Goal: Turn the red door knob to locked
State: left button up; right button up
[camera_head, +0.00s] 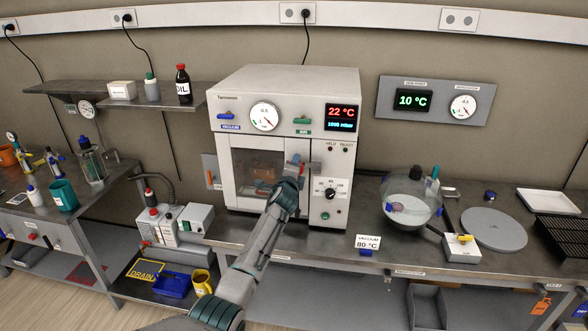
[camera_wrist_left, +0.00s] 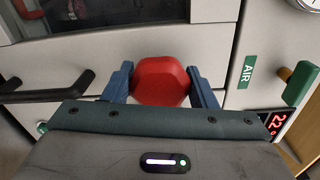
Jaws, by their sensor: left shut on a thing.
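The red door knob (camera_wrist_left: 160,80) is large, red and many-sided in the left wrist view. It sits on the front of the white vacuum oven (camera_head: 232,98). My left gripper (camera_wrist_left: 160,88) has one blue finger on each side of the knob and is shut on it. In the head view my left gripper (camera_head: 297,166) is at the right edge of the oven door's window (camera_head: 250,165) and hides most of the knob. I see no lock marking around the knob. My right gripper is in neither view.
A green AIR lever (camera_wrist_left: 300,84) and a black bar handle (camera_wrist_left: 45,92) flank the knob in the wrist view. A black dial (camera_head: 330,193) is right of my gripper. A glass vessel (camera_head: 408,205) stands on the bench further right.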

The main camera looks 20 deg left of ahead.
pick_arm(q)
jog(key=o, duration=1.1)
jog(key=shift+s+d, duration=0.1)
jog(key=shift+s, duration=0.35)
jog(key=v, duration=1)
jog(key=shift+d+r, duration=0.1)
